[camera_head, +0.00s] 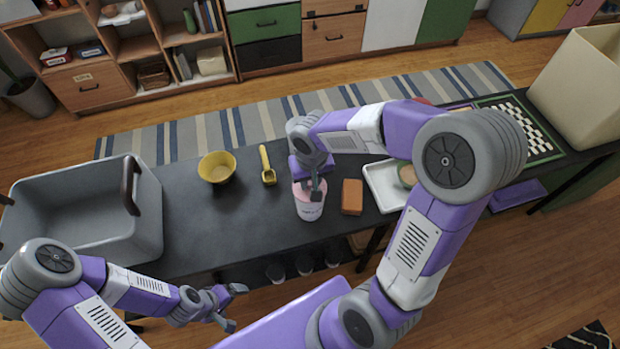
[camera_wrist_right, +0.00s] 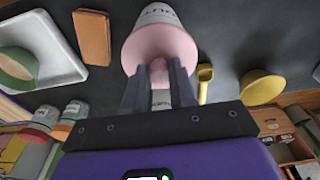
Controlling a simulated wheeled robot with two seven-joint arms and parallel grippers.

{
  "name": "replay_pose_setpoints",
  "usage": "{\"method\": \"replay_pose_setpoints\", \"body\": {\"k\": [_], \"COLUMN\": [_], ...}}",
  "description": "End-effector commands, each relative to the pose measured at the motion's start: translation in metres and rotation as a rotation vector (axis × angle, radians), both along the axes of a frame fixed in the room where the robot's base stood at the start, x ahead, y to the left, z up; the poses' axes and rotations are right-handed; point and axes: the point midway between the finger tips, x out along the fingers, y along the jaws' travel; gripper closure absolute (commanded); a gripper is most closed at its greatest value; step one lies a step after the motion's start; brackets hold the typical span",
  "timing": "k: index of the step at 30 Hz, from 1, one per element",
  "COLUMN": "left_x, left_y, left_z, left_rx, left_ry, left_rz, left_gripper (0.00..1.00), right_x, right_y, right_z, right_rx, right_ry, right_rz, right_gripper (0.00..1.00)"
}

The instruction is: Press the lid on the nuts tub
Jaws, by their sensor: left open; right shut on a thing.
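The nuts tub (camera_head: 309,209) is a white tub with dark lettering, upright near the front edge of the dark table. It also shows in the right wrist view (camera_wrist_right: 158,13). A pink lid (camera_wrist_right: 160,44) with a small round knob (camera_wrist_right: 159,72) lies across the tub's mouth. I cannot tell whether it is fully seated. My right gripper (camera_head: 316,190) is above the tub, shut on the lid's knob; its fingers flank the knob in the wrist view (camera_wrist_right: 159,88). My left gripper (camera_head: 234,307) is open and empty in front of the table, left of the tub.
A yellow bowl (camera_head: 217,167) and yellow scoop (camera_head: 267,166) stand left of the tub. A brown block (camera_head: 352,197) and white tray (camera_head: 378,187) are close on its right. A grey crate (camera_head: 80,225) fills the table's left end. A checkered board (camera_head: 520,128) lies far right.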

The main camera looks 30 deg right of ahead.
Motion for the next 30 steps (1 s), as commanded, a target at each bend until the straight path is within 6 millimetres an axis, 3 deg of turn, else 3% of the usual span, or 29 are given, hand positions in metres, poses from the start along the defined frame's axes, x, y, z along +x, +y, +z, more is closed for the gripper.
{"method": "replay_pose_setpoints", "body": {"k": [13,14,18,19,25,30], "left_x": [-0.0001,-0.0001,-0.0001,-0.0001,0.0,-0.0001], "left_y": [0.0001,0.0001,0.0,0.0,0.0,0.0], "left_z": [-0.0015,-0.0015,-0.0015,-0.0015,-0.0015,-0.0015], "left_rx": [0.0,0.0,0.0,0.0,0.0,0.0], "left_ry": [0.0,0.0,0.0,0.0,0.0,0.0], "left_rz": [0.0,0.0,0.0,0.0,0.0,0.0], "left_gripper": [0.06,0.06,0.06,0.06,0.06,0.06], "right_x": [0.0001,0.0001,0.0001,0.0001,0.0,0.0], "right_y": [0.0,0.0,0.0,0.0,0.0,0.0], "right_z": [-0.001,-0.001,-0.001,-0.001,-0.0011,-0.0011], "right_rx": [0.0,0.0,0.0,0.0,0.0,0.0], "right_ry": [-0.001,-0.001,0.0,0.0,0.0,0.0], "right_rz": [0.0,0.0,0.0,0.0,0.0,0.0], "right_gripper": [1.0,0.72,0.5,0.46,0.45,0.2]}}
